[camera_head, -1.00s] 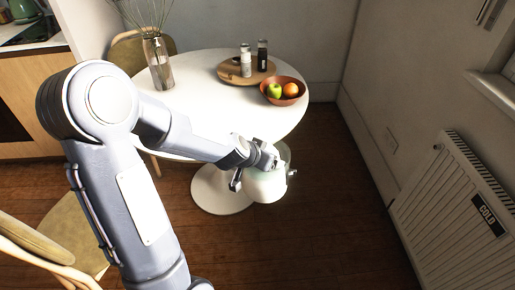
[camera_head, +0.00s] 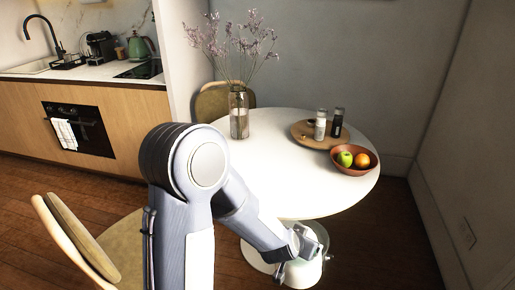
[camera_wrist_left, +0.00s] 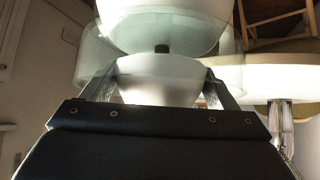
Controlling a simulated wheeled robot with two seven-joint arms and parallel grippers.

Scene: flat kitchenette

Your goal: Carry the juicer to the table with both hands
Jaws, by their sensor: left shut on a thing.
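The juicer (camera_head: 302,272), pale with a clear part, hangs in front of the near edge of the round white table (camera_head: 285,185), below its top. My left gripper (camera_head: 308,242) is shut on it, and the arm partly hides the table's near side. In the left wrist view the juicer (camera_wrist_left: 158,78) sits between the two fingers of my left gripper (camera_wrist_left: 160,92). The table's pale edge (camera_wrist_left: 275,78) shows to its right there. My right gripper is in neither current view.
On the table stand a glass vase of flowers (camera_head: 239,118), a wooden tray (camera_head: 305,137) with two shakers, and a fruit bowl (camera_head: 354,165). The tabletop's front and middle are bare. A chair (camera_head: 100,240) stands at left, another (camera_head: 212,101) behind. A counter (camera_head: 85,75) lies beyond.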

